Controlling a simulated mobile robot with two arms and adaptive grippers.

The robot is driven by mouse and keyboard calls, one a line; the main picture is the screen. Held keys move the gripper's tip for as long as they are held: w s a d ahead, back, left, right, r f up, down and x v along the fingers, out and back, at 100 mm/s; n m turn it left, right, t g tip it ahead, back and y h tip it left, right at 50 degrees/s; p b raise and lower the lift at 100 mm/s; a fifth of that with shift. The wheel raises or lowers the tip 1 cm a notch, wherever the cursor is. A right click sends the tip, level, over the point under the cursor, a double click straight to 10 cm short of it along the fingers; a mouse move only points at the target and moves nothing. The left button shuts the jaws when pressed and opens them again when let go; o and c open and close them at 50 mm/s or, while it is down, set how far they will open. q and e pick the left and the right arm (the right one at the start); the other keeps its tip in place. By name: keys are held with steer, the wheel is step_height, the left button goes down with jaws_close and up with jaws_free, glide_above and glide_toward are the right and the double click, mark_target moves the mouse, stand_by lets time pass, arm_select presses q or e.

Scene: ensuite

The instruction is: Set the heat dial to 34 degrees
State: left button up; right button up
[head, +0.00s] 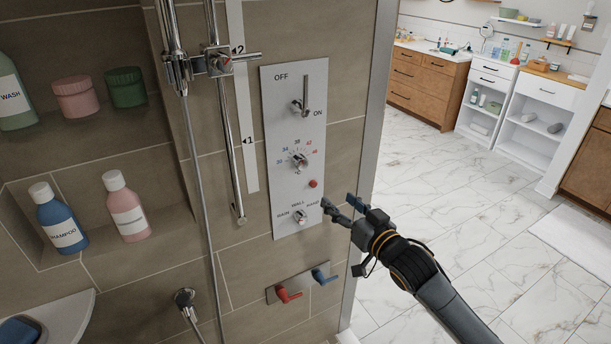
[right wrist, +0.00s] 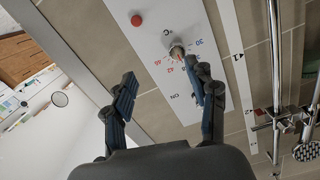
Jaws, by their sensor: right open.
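The heat dial (head: 299,162) is a small metal knob in the middle of the grey control panel (head: 285,100). Blue and red numbers, 34, 38, 42 and 46 among them, arc above it. I cannot tell which number it points to. My right gripper (head: 340,208) is open and empty, to the lower right of the dial and apart from it. In the right wrist view the dial (right wrist: 177,51) appears upside down, beyond the open fingers (right wrist: 161,76), nearer the right finger, which hides part of the scale. My left gripper is not in view.
On the panel, an OFF/ON lever (head: 302,105) sits above the dial, a red button (head: 313,183) below right, and a RAIN/WALL/HAND selector (head: 300,216) lower down. A shower rail (head: 228,140) runs left of the panel. Floor at right is open.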

mark_target(304, 164)
steer(key=shift+y, duration=0.4)
steer(key=w+a+r+p, duration=0.1)
steer(key=w+a, duration=0.1)
steer(key=w, duration=0.1)
steer(key=w+a+r+p, duration=0.1)
steer(key=w+a, duration=0.1)
steer(key=w, duration=0.1)
steer(key=w+a+r+p, duration=0.1)
steer(key=w+a, duration=0.1)
steer(key=w, duration=0.2)
steer(key=shift+w+a+r, duration=0.1)
steer(key=shift+a, duration=0.3)
steer(key=shift+x, duration=0.8)
steer(key=c, duration=1.1)
